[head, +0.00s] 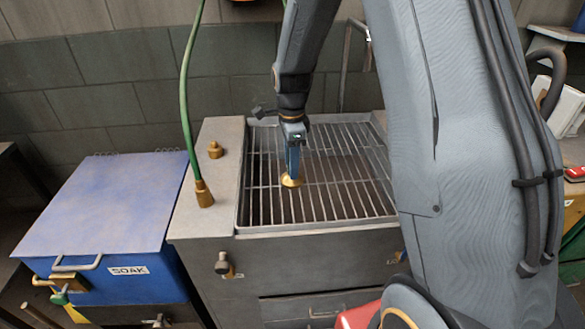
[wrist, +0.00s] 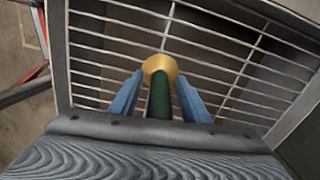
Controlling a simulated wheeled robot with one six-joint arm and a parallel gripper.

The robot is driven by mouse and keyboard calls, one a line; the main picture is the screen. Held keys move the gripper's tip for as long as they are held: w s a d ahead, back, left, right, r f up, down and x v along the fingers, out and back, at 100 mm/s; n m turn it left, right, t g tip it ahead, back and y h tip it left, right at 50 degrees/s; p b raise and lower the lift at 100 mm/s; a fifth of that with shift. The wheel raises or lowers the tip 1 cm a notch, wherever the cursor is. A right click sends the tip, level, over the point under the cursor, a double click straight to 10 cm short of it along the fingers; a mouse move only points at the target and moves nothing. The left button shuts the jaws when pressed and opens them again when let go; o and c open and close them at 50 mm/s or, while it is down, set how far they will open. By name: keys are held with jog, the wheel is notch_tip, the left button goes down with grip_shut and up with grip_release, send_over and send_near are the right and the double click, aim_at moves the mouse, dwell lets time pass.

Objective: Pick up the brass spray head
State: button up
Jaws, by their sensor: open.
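The brass spray head (head: 291,180) is at the metal grate (head: 262,222), directly below my gripper (head: 292,163). A dark green grip (wrist: 160,100) extends from the collar back between the two blue fingers. My gripper (wrist: 160,82) is open, with one finger on each side of the green grip. I see a narrow gap on both sides. In the head view, the fingers hide most of the green grip.
A green hose with a brass end (head: 204,193) hangs at the left ledge of the grate's basin. A small brass fitting (head: 214,150) stands on that ledge. A blue lidded tank (head: 105,205) marked SOAK stands left. A grey wall (head: 100,85) is behind.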

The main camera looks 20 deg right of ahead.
jog(key=shift+f, duration=0.2)
grip_shut()
jog(key=shift+r, duration=0.1)
